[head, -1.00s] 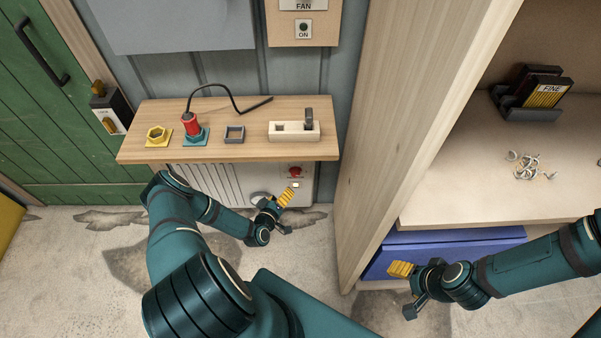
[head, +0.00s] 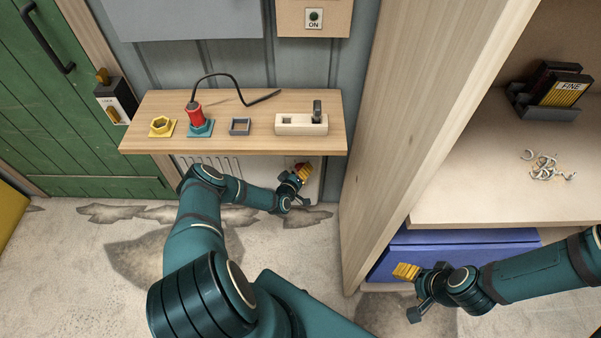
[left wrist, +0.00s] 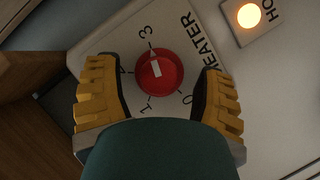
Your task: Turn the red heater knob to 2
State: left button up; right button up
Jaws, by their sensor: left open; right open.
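The round red heater knob (left wrist: 172,74) sits on a pale panel (left wrist: 112,38) marked HEATER in the left wrist view. Its white mark points up toward the 3; a 1 and a 0 show below it, and the label at its left is partly covered by a finger. My left gripper (left wrist: 160,98) is open, with a yellow finger on each side of the knob and visible gaps between. In the head view my left gripper (head: 295,182) is below the wooden shelf and mostly hides the knob. My right gripper (head: 412,287) is open and empty.
A glowing orange lamp (left wrist: 248,15) is beside the knob. The wooden shelf (head: 262,142) overhangs the heater (head: 215,166) and carries several items. A wooden cabinet (head: 400,130) stands to the right, with a blue drawer (head: 395,262) near my right gripper.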

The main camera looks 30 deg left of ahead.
pick_arm(q)
grip_shut()
dwell(0.3)
jog(key=n+t, duration=0.2)
jog(key=n, duration=0.2)
jog(key=n+t, duration=0.2)
jog(key=n, duration=0.2)
jog(key=n+t+y, duration=0.1)
jog(key=n+t, duration=0.1)
jog(key=n, duration=0.2)
jog(key=shift+d+f, duration=0.1)
jog(key=shift+f, duration=0.05)
jog(key=shift+n, duration=0.5)
